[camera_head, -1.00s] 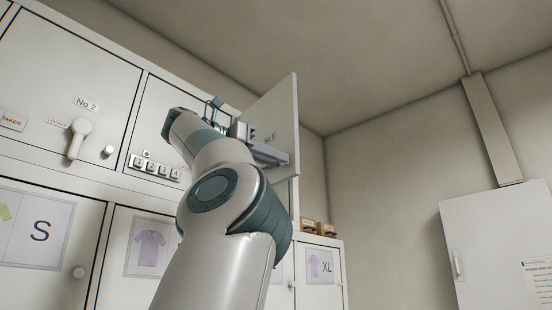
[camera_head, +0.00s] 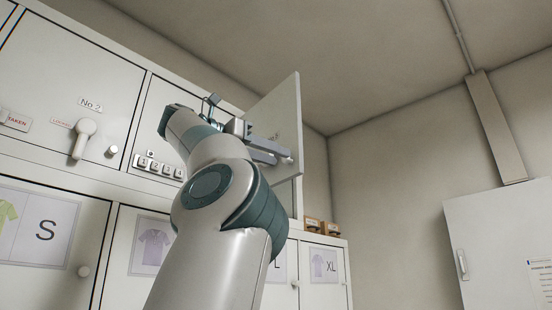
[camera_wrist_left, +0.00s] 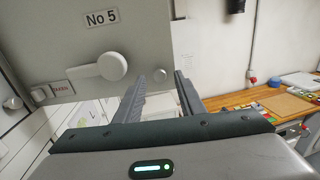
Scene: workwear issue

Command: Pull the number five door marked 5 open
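The number five door (camera_head: 287,105) stands swung out from the upper locker row in the head view. In the left wrist view, the door (camera_wrist_left: 120,50) carries a "No 5" plate (camera_wrist_left: 101,18), a pale lever handle (camera_wrist_left: 108,68) and a red-and-white "TAKEN" tag (camera_wrist_left: 60,87). My left gripper (camera_head: 286,158) is at the door's lower part. Its fingers (camera_wrist_left: 170,75) are apart in the left wrist view, near the door's free edge and right of the handle, with nothing seen held. Whether they touch the door is unclear. My arm hides part of the lockers. My right gripper is not in view.
The No 2 door (camera_head: 65,75) is shut, left of my arm. Small boxes (camera_head: 312,224) stand on the lower lockers' top. A wooden worktop (camera_wrist_left: 260,100) with items lies right in the wrist view.

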